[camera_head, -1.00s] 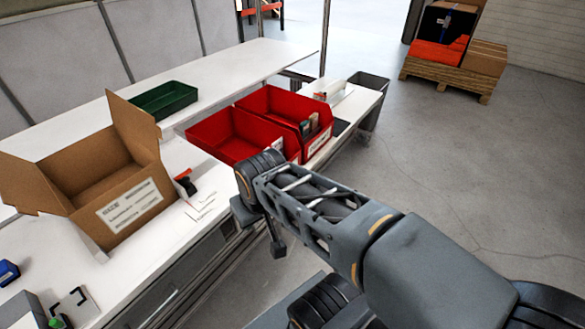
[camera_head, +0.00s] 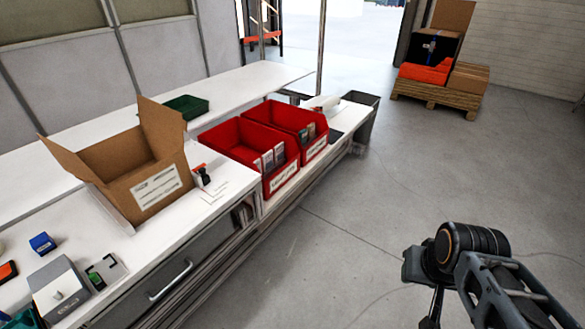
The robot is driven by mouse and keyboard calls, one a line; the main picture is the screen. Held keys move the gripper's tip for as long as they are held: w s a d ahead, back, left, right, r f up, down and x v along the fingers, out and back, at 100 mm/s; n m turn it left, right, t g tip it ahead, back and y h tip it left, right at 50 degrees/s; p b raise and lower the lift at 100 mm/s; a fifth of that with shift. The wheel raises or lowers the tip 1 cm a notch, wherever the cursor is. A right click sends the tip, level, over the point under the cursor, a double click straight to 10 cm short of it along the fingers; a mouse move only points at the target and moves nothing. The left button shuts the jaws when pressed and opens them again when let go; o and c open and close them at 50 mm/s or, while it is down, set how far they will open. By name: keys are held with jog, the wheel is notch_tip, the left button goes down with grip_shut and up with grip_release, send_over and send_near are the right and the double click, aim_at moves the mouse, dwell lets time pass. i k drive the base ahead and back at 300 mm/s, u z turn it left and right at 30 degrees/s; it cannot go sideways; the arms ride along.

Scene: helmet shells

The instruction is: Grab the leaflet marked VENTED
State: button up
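Two red bins stand side by side on the bench. The near red bin (camera_head: 230,138) holds several small leaflets (camera_head: 270,160) at its front. The far red bin (camera_head: 284,116) also holds small leaflets (camera_head: 307,133). Each bin has a white label on its front; the print is too small to read, so I cannot tell which leaflets are marked VENTED. My arm shows at the lower right, over the floor and well apart from the bins. Part of my gripper (camera_head: 429,318) shows at the bottom edge; its fingertips are not clear.
An open cardboard box (camera_head: 160,190) stands left of the bins, with a red and black tool (camera_head: 201,175) beside it. A green tray (camera_head: 187,106) lies behind. A grey device (camera_head: 62,290) sits at the front left. The floor right of the bench is clear up to a pallet (camera_head: 436,97).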

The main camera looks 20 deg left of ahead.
aim_at(268, 160)
jog(key=z, duration=0.05)
jog(key=i, duration=1.15)
jog(key=u, duration=0.5)
jog(key=i, duration=0.85)
jog(key=u, duration=1.4)
jog(key=i, duration=0.7)
jog(key=u, duration=0.7)
